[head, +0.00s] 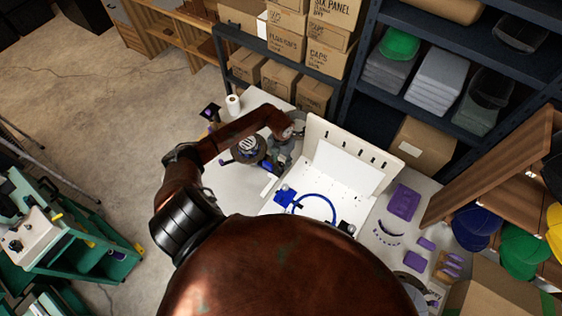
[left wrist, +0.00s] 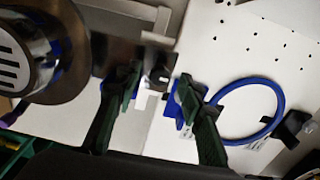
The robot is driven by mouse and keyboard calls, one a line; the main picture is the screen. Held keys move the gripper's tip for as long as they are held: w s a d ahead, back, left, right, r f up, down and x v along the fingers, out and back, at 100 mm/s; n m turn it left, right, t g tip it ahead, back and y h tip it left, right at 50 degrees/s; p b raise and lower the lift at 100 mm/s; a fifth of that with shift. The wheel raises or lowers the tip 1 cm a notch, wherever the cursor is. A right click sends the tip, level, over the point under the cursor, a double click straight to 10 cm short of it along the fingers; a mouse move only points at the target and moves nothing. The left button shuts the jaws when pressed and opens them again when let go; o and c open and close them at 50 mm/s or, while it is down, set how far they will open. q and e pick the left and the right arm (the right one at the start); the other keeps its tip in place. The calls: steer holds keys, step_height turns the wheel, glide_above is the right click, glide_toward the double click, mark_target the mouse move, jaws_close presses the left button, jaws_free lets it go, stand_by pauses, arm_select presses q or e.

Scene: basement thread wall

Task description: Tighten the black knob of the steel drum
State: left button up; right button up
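A round drum-like body with a shiny steel rim (left wrist: 68,60) and a slotted pale face fills the upper left of the left wrist view. In the head view, a dark round body with a pale hub (head: 247,145) stands on the white table, just left of my left gripper (head: 281,160). My left gripper also shows in the left wrist view (left wrist: 158,82), its green-tipped fingers apart. A small metal and dark fitting (left wrist: 157,74) shows between the fingertips, with no clear contact. I cannot tell for certain which part is the black knob. My right gripper is not seen.
An upright white perforated panel (head: 346,160) stands right of my left gripper. A blue ring-shaped cable (head: 318,199) lies before it. Purple parts (head: 403,201) lie to the right. Shelves with boxes (head: 285,45) close off the back. Floor at left is open, with a green cart (head: 105,262).

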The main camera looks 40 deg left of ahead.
arm_select(q)
steer(key=shift+f, duration=0.25)
steer(key=shift+c, duration=0.7)
jaws_close()
